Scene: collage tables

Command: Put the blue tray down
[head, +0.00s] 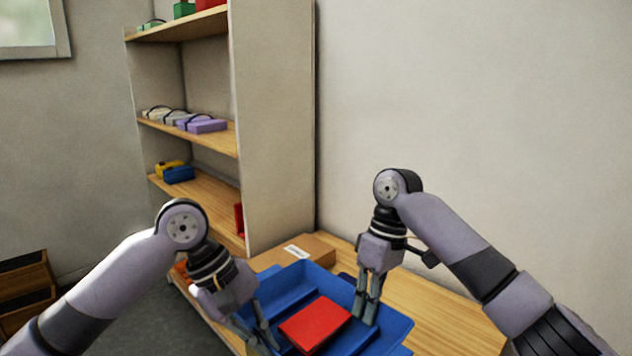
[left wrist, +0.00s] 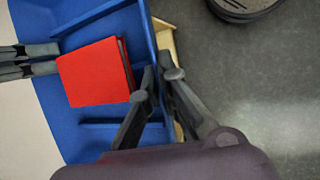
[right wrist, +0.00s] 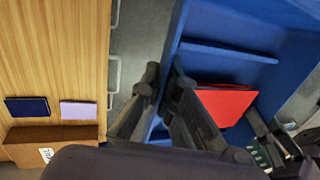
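The blue tray (head: 385,325) holds a flat red block or book (head: 315,325). My left gripper (head: 257,340) is at the tray's near-left wall and my right gripper (head: 367,300) at its right wall. In the left wrist view, the left fingers (left wrist: 160,85) close around the edge of the tray (left wrist: 60,25). In the right wrist view, the right fingers (right wrist: 163,80) pinch the opposite wall of the tray (right wrist: 210,25). The tray appears held up, with grey floor showing between it and the wooden tabletop (right wrist: 55,50). Its underside is hidden.
The wooden table (head: 450,325) extends right. A cardboard box (head: 312,250) with a white label stands behind the tray. A dark blue item (right wrist: 27,107) and a purple item (right wrist: 78,114) lie on the tabletop. A tall shelf (head: 272,130) with coloured items stands behind, left.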

